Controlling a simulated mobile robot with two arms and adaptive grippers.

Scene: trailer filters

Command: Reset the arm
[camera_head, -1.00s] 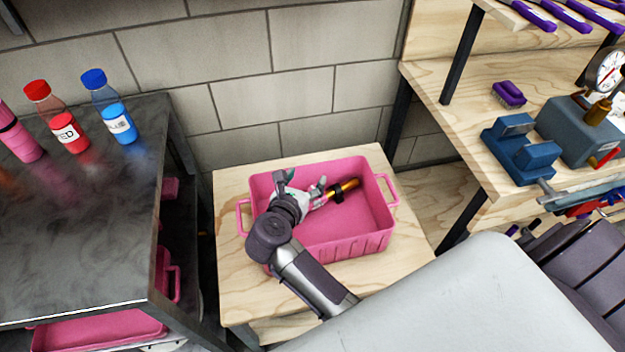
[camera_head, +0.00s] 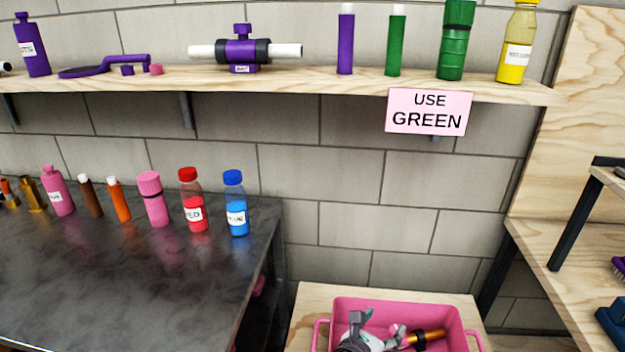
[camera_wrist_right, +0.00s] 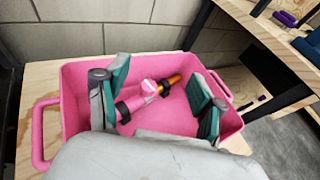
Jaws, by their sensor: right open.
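My right gripper (camera_head: 378,330) is over the pink bin (camera_head: 345,304), low in the head view. In the right wrist view its two grey and teal fingers (camera_wrist_right: 160,88) are spread apart, with no object held between them. An item with an orange end (camera_head: 432,334) and dark bands lies in the bin. It also shows beyond the fingers in the right wrist view (camera_wrist_right: 168,83), where its nearer part is pink. My left gripper is not in view.
The bin stands on a wooden stand (camera_head: 312,296). A dark table (camera_head: 150,270) with several bottles is at left. A wooden shelf (camera_head: 330,84) above carries purple, green and yellow items, with a pink "USE GREEN" sign (camera_head: 428,112). A wooden bench (camera_head: 560,270) is at right.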

